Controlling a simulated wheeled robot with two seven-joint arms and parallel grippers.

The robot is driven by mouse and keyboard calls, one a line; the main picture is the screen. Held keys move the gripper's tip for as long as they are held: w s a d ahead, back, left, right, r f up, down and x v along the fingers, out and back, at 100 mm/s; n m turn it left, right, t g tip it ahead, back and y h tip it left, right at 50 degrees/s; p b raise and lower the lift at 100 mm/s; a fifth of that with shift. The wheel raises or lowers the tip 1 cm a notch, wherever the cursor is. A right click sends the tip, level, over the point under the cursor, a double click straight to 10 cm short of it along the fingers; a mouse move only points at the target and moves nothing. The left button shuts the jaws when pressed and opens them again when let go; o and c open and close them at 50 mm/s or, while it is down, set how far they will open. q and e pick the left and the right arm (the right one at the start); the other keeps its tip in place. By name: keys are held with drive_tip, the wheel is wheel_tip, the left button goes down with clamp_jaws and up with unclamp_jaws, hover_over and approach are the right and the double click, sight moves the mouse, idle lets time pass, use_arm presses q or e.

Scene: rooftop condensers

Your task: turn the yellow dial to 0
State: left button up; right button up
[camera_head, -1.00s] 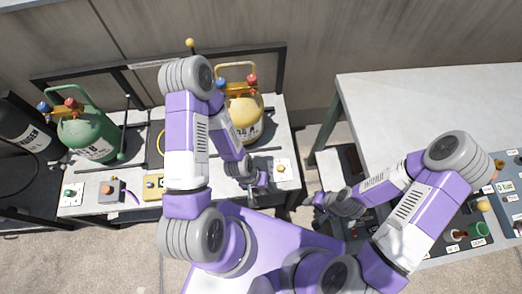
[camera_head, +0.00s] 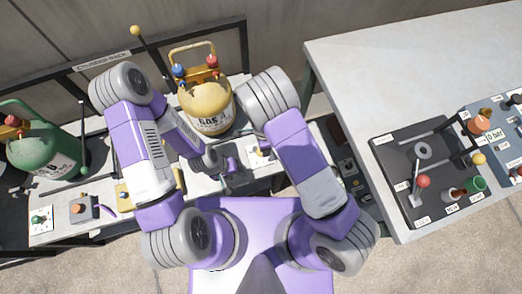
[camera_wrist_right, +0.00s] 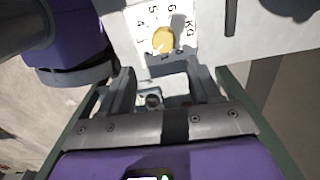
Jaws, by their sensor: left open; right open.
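The yellow dial (camera_wrist_right: 163,40) sits on a white plate marked KG with numbers including 4, 5 and 6. Its pointer setting is not readable. In the head view the dial (camera_head: 264,151) is small, on the bench just left of my right arm. My right gripper (camera_wrist_right: 160,88) is open, its fingers apart and empty, with the dial beyond the fingertips and not touched. In the head view my right arm's upper links hide that gripper. My left gripper (camera_head: 232,168) is open over the bench, left of the dial; its fingers are hard to make out.
A yellow gas cylinder (camera_head: 208,108) stands behind the dial and a green cylinder (camera_head: 40,145) at the left. A grey-white table (camera_head: 400,70) at the right carries a dark lever panel (camera_head: 405,160).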

drive_tip(key=shift+w+a+f, duration=0.1)
drive_tip(key=shift+w+a, duration=0.05)
drive_tip(key=shift+a, duration=0.2)
drive_tip(key=shift+a+f+b, duration=0.1)
drive_tip(key=shift+f+b, duration=0.2)
drive_tip(key=shift+f, duration=0.05)
use_arm(q)
wheel_tip(320, 180, down, 3)
drive_tip(key=shift+f+b, duration=0.15)
drive_tip(key=shift+b, duration=1.1)
use_arm(e)
wheel_tip(320, 180, down, 7)
drive_tip(key=shift+w+r, duration=0.1)
drive_tip(key=shift+r, duration=0.1)
drive_tip(key=c, duration=1.1)
